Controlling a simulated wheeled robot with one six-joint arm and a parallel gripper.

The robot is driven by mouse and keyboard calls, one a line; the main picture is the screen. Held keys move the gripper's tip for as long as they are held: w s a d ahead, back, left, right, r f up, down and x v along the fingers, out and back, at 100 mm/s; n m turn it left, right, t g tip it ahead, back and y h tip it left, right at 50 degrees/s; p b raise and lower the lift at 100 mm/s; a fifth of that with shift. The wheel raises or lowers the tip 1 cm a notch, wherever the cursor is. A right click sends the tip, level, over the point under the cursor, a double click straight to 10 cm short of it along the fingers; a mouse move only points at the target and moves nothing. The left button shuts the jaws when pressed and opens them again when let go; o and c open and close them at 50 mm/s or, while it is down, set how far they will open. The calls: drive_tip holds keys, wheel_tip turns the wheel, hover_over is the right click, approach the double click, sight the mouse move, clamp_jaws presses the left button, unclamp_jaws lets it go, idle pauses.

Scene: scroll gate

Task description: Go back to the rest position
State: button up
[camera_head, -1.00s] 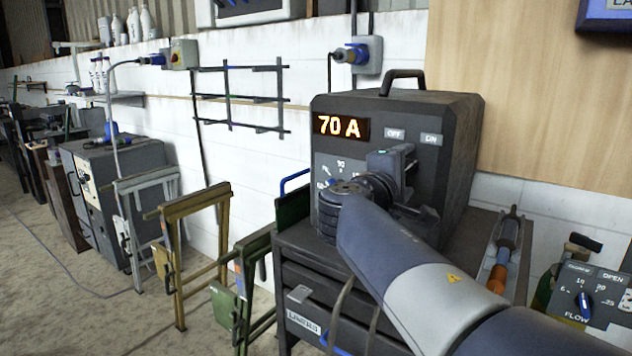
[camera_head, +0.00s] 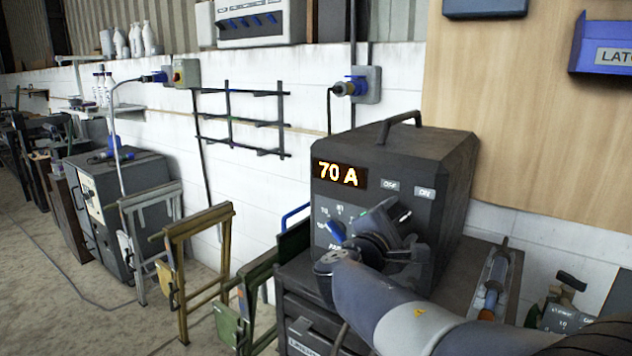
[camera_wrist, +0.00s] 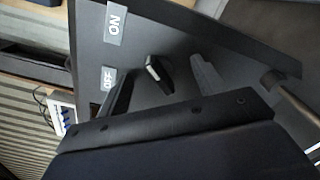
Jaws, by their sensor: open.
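The dark welding machine (camera_head: 450,180) stands on a dark cabinet, its lit display (camera_head: 338,174) reading "70 A". A dial with a blue pointer (camera_head: 336,231) shows below the display, partly covered by my arm. My gripper (camera_head: 392,222) is in front of the machine's lower front panel; its fingertips are hard to make out there. In the wrist view my gripper (camera_wrist: 162,80) is open, one finger on either side of a small dark switch (camera_wrist: 158,74) beside the ON and OFF labels. Both fingers look apart from the switch. I cannot tell the depth between them.
A blue-handled socket (camera_head: 352,86) and a wall rack (camera_head: 240,118) are on the white wall. Metal stands (camera_head: 195,260) are to the left of the cabinet. A torch-like tool (camera_head: 494,275) lies on the right. Open floor (camera_head: 60,310) is at far left.

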drive_tip(key=shift+r+n+p, duration=0.2)
drive_tip(key=shift+n+p, duration=0.2)
drive_tip(key=shift+p, duration=0.2)
drive_tip(key=shift+s+a+f, duration=0.15)
drive_tip(key=shift+s+a, duration=0.4)
drive_tip(key=shift+s, duration=0.2)
drive_tip(key=shift+d, duration=0.1)
